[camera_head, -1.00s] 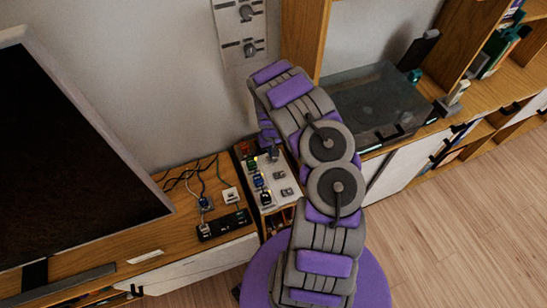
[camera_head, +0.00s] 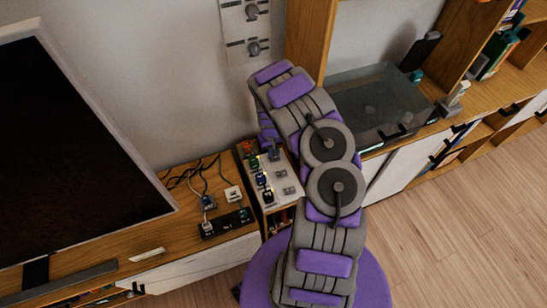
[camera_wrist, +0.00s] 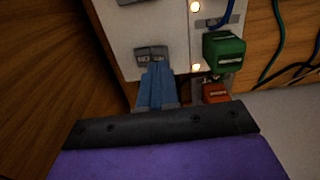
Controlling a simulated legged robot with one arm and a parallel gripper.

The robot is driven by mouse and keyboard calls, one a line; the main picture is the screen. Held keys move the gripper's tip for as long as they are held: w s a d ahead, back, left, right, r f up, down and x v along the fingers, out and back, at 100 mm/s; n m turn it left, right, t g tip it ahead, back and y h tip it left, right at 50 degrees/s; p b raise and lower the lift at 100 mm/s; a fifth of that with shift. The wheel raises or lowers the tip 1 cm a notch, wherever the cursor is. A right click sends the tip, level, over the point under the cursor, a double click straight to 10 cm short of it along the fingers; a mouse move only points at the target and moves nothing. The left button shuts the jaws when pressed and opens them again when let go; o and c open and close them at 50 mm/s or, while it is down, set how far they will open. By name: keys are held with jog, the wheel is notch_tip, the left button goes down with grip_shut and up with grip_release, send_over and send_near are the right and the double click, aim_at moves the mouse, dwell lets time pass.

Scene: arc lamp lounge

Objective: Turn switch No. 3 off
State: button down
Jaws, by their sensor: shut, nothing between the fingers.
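A pale switch panel (camera_head: 285,196) stands between the wooden cabinets, with grey rocker switches along its right side and plugs along its left. No switch number is legible, so I cannot tell which is No. 3. My gripper (camera_wrist: 157,84) is shut and empty, its blue-grey fingertips at the near edge of a grey rocker switch (camera_wrist: 150,53). Whether they touch it is unclear. That switch is in the row by the orange plug (camera_wrist: 215,92), beside a lit lamp (camera_wrist: 196,67). Another lit lamp (camera_wrist: 195,7) is by the green plug (camera_wrist: 223,47).
A black power strip (camera_head: 226,223) and cables lie on the wooden cabinet left of the panel, near a large dark screen (camera_head: 70,150). Wall switches (camera_head: 252,45) are behind my arm.

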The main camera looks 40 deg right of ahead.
jog(key=shift+d, duration=0.15)
jog(key=shift+d+f, duration=0.3)
jog(key=shift+d, duration=0.05)
jog(key=shift+a+f, duration=0.15)
jog(key=shift+a, duration=0.2)
jog(key=shift+d+f+b, duration=0.25)
jog(key=shift+f+b, duration=0.05)
jog(key=shift+b, duration=0.1)
jog(key=shift+a+f, duration=0.15)
jog(key=shift+f, duration=0.1)
jog(key=shift+f+b, duration=0.4)
jog(key=shift+f, duration=0.15)
jog(key=shift+r, duration=0.1)
dwell(0.4)
jog(key=shift+r+p, duration=2.7)
jog(key=shift+r, duration=0.75)
